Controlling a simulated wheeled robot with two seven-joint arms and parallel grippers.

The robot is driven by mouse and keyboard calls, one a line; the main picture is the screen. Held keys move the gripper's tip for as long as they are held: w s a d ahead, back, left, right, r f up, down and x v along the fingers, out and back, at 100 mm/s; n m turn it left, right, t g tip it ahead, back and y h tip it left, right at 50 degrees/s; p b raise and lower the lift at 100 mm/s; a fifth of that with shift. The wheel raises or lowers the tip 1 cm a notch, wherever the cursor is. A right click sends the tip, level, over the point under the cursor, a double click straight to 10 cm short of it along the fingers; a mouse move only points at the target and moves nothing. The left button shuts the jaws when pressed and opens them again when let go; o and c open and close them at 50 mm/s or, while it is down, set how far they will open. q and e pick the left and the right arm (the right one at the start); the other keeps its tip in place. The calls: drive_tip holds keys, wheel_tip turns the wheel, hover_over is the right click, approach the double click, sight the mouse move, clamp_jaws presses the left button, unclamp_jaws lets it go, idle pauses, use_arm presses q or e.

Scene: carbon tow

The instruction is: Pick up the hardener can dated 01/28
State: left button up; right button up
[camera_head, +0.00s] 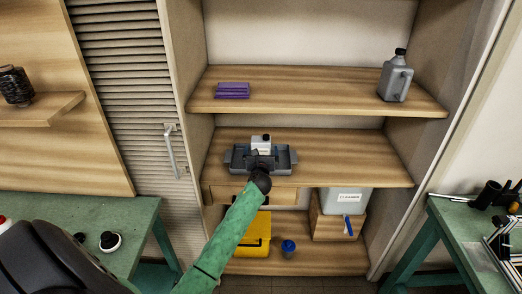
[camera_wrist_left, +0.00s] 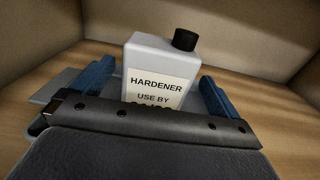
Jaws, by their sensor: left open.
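In the left wrist view the can (camera_wrist_left: 160,65) shows the label words "HARDENER" and "USE BY". The date line is mostly hidden behind my gripper's dark front edge, so I cannot read it surely. My left gripper (camera_head: 261,154) is in front of the can. In the left wrist view its blue fingers stand apart on both sides of the can, with the can between (camera_wrist_left: 155,90). There is a gap to each finger. My right gripper is not in view.
A grey jug (camera_head: 395,80) and purple folded packs (camera_head: 232,90) are on the upper shelf (camera_head: 310,87). The middle shelf (camera_head: 355,160) is clear on the right. Below are a yellow case (camera_head: 258,232), a blue-topped item (camera_head: 288,247) and a box labelled cleaner (camera_head: 349,198).

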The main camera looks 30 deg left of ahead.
use_arm(q)
drive_tip(key=x, duration=0.2)
drive_tip(key=p+x, duration=0.1)
drive_tip(key=x, duration=0.1)
drive_tip(key=shift+f, duration=0.3)
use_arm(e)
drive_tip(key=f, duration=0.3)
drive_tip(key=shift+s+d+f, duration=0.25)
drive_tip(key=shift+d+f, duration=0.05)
use_arm(q)
drive_tip(key=c, duration=1.3)
